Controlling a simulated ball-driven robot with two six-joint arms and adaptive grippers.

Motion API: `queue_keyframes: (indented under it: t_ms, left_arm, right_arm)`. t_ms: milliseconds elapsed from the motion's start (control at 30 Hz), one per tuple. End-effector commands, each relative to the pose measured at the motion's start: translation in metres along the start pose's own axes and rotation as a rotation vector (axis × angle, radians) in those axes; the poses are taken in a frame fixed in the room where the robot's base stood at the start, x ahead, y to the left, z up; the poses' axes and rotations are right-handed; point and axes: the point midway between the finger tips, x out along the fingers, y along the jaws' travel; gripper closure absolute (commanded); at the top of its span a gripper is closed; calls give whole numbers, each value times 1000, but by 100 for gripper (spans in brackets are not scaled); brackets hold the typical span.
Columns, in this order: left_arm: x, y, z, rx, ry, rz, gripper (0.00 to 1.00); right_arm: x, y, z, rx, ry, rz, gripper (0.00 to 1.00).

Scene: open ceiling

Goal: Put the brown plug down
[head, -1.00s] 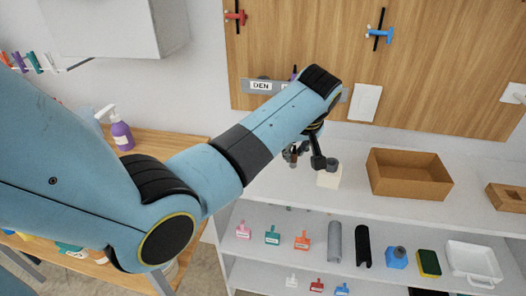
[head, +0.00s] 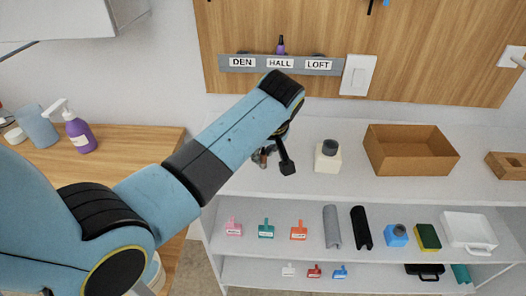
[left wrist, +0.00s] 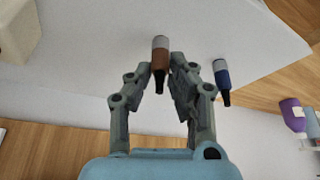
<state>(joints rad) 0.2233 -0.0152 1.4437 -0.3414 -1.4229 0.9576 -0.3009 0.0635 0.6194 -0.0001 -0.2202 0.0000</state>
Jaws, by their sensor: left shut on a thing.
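The brown plug (left wrist: 159,60), with a grey end and a dark tip, is between the fingertips of my left gripper (left wrist: 167,70) in the left wrist view. The gripper is shut on it. The white shelf top shows behind the plug; whether the plug touches it I cannot tell. In the head view my left gripper (head: 273,160) is over the left end of the shelf top, mostly behind my arm, so the plug is hard to make out there. My right gripper is not in view.
A blue plug (left wrist: 221,78) is right of the gripper in the left wrist view. A cream block with a dark top (head: 327,159) and an open brown box (head: 385,164) stand to the right on the shelf top. A DEN, HALL, LOFT rack (head: 240,69) with a purple item is on the wall.

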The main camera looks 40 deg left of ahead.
Motion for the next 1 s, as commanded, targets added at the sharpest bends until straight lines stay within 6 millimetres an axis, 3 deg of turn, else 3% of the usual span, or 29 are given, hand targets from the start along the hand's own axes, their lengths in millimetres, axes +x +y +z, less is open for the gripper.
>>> queue_keyframes:
  t_ms: [167,200,367,733,1000]
  left_arm:
    - [3,0,1,0,-1,0,99]
    - [3,0,1,0,0,0,79]
    - [2,0,1,0,0,0,58]
    - [-5,1,-1,-1,1,3,58]
    - [-60,2,0,-2,0,6,58]
  right_arm:
    - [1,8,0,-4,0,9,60]
    - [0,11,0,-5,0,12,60]
    - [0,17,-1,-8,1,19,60]
    - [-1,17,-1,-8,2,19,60]
    - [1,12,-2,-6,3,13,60]
